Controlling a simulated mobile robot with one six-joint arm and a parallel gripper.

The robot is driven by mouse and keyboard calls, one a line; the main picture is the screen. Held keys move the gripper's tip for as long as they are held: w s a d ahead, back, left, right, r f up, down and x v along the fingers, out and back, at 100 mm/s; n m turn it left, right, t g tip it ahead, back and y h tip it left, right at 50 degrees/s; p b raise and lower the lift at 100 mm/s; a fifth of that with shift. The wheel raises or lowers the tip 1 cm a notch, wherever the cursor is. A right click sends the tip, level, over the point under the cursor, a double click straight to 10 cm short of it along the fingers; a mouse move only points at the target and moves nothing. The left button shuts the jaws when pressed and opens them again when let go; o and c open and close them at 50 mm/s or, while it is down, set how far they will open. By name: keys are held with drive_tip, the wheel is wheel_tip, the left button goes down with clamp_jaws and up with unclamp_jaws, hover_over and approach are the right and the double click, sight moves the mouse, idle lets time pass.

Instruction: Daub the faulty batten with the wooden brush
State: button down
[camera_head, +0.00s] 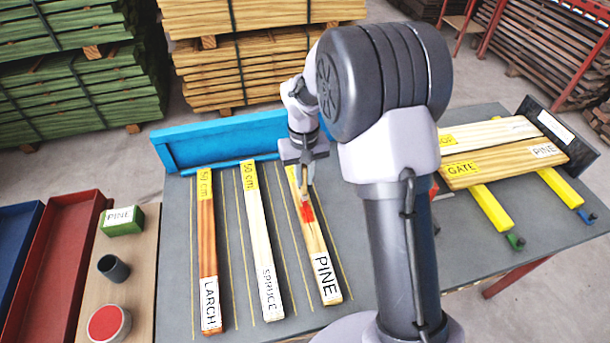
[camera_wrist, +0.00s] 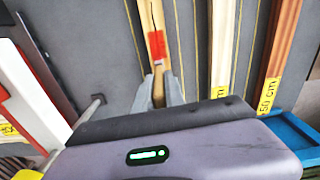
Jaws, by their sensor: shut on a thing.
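Three battens lie side by side on the grey table: larch (camera_head: 208,250), spruce (camera_head: 262,240) and pine (camera_head: 318,243). The pine batten, also in the wrist view (camera_wrist: 154,15), bears a bright red patch and a thin dark line like a crack. My gripper (camera_head: 304,178) is over its far part, shut on the wooden brush (camera_head: 304,195). The brush points down at the batten by the red patch; I cannot tell whether its tip touches. An open tin of red paint (camera_head: 108,322) stands at lower left.
A dark cup (camera_head: 113,268) and a green PINE block (camera_head: 122,220) stand near the tin. Red (camera_head: 62,260) and blue (camera_head: 14,245) trays lie further left. A blue rail (camera_head: 215,143) edges the table's back. Clamped boards (camera_head: 500,160) are at right.

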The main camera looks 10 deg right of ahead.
sight(304, 166)
wheel_tip(304, 166, up, 4)
drive_tip(key=shift+s+f+p, duration=0.1)
drive_tip(key=shift+s+p, duration=0.05)
drive_tip(key=shift+p, duration=0.9)
drive_tip(key=shift+r+p, duration=0.6)
drive_tip(key=shift+r, duration=0.05)
drive_tip(key=shift+r+p, duration=1.3)
drive_tip(key=shift+r, duration=0.3)
